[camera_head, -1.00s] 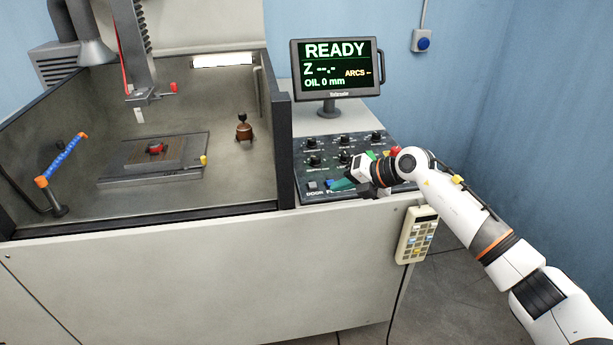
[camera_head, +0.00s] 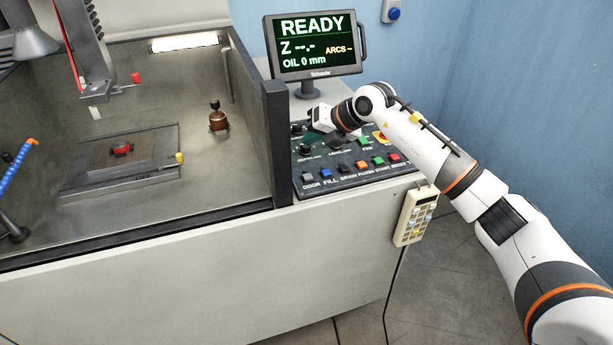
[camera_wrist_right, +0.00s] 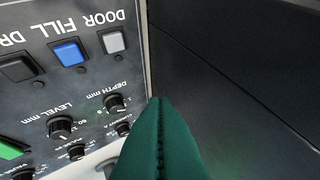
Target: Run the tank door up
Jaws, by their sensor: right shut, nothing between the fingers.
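The grey DOOR button (camera_head: 308,177) is at the front left of the control panel (camera_head: 345,183). It also shows in the right wrist view (camera_wrist_right: 114,42), upside down beside its label. The tank (camera_head: 235,190) stands open at the front, with no raised door panel across it. A dark ledge (camera_head: 150,232) runs along its front edge. My right gripper (camera_wrist_right: 160,103) is shut and empty, its green fingers together. It is over the back left of the panel, near the tank's side wall, apart from the DOOR button. In the head view its fingertips are hidden. My left gripper is not in view.
The blue FILL button (camera_head: 327,173) is beside the DOOR button, with several more buttons and knobs around. The monitor (camera_head: 315,45) reads READY and OIL 0 mm. The dark side wall (camera_head: 277,145) borders the panel. A handset (camera_head: 412,217) hangs in front.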

